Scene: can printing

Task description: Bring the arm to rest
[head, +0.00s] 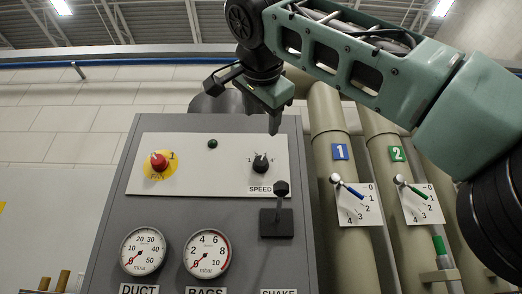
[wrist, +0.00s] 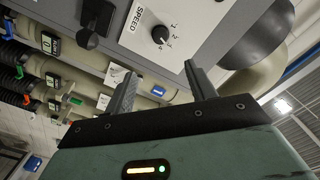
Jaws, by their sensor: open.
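My gripper (head: 262,112) is in front of the upper part of a grey control panel (head: 125,215), with its fingers pointing down above the speed knob (head: 260,163). In the wrist view my gripper (wrist: 160,88) shows two dark fingers spread apart with nothing between them. The black speed knob (wrist: 160,34) lies beyond the fingertips, on a white plate. I cannot tell the exact gap between the fingers and the panel. My green arm reaches in from the right of the head view.
The panel carries a red button (head: 158,162), a black lever (head: 281,190) and two dials, duct (head: 143,251) and bags (head: 207,254). Pipes to the right carry a blue-handled valve (head: 347,187) and a green-handled valve (head: 410,187). The wall left of the panel is clear.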

